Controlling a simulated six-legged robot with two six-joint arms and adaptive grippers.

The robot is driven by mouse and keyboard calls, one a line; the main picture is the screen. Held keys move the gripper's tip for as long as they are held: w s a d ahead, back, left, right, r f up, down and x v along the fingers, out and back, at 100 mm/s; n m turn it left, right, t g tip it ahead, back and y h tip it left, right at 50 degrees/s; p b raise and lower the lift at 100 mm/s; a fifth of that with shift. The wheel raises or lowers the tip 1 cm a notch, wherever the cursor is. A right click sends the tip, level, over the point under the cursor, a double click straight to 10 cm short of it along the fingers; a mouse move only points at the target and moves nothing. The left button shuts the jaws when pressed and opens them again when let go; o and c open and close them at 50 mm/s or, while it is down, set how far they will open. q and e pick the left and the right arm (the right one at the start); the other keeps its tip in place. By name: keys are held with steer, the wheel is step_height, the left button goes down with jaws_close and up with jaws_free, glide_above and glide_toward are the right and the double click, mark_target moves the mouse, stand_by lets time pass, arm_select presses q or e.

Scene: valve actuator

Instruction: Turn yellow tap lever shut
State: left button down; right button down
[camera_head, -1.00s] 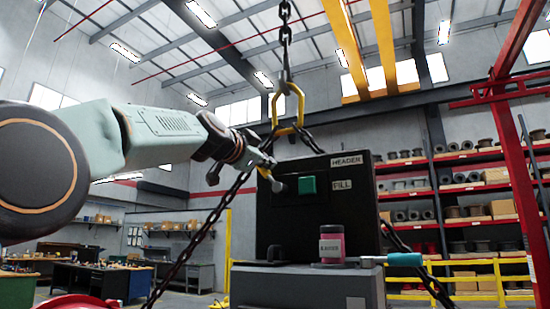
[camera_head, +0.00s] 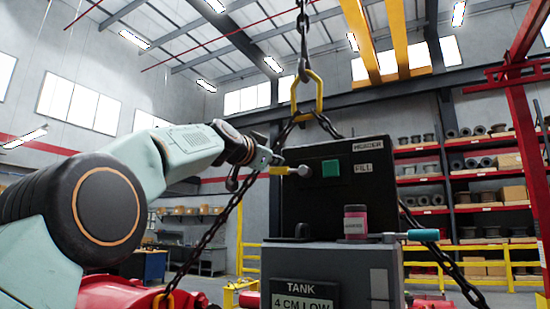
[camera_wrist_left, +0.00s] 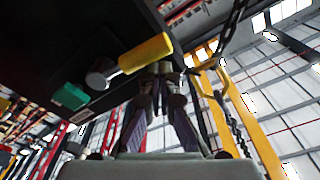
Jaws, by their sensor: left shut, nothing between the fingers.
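The yellow tap lever (camera_head: 283,171) sticks out to the left from a pale round pivot (camera_head: 303,171) on the dark header box (camera_head: 350,195). It lies about level. In the wrist view the lever (camera_wrist_left: 146,54) crosses in front of my fingertips. My left gripper (camera_head: 272,160) is shut and empty, at the lever's free end; its fingers (camera_wrist_left: 160,72) also show in the wrist view. They look close to the lever, but I cannot tell whether they touch. A green square (camera_head: 330,168) sits right of the pivot, beside the FILL label (camera_head: 362,168). My right gripper is not in view.
Chains (camera_head: 210,235) run down both sides from a yellow lifting ring (camera_head: 306,95). Shelves stand behind at the right.

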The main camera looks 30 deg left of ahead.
arm_select(q)
steer(key=shift+w+d+f, duration=0.15)
steer(key=shift+w+f, duration=0.05)
steer(key=shift+f, duration=0.1)
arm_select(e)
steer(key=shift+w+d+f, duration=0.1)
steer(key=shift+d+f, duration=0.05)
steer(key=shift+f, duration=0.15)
arm_select(q)
steer(key=shift+s, duration=0.1)
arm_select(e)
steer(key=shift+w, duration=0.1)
arm_select(q)
steer(key=shift+r, duration=0.1)
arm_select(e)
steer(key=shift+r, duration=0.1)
